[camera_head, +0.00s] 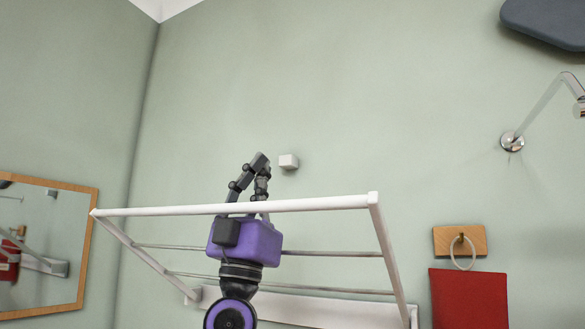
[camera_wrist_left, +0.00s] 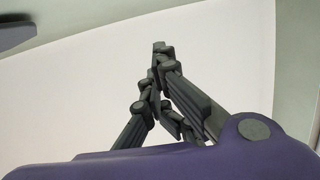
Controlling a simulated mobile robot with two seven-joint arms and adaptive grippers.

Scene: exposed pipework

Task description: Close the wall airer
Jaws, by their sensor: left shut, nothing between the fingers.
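The white wall airer (camera_head: 310,204) stands folded out from the green wall, its front bar raised and its side arms slanting down to the wall rail (camera_head: 310,310). Thin cross rods run between the side arms. My left gripper (camera_head: 261,160) is shut and empty, pointing up. Its purple body overlaps the airer's frame in the head view, and the fingers show above the front bar. I cannot tell whether it touches the bar. In the left wrist view the shut fingertips (camera_wrist_left: 160,47) show against a pale surface, with no airer visible. My right gripper is not in view.
A wood-framed mirror (camera_head: 45,245) hangs at left.

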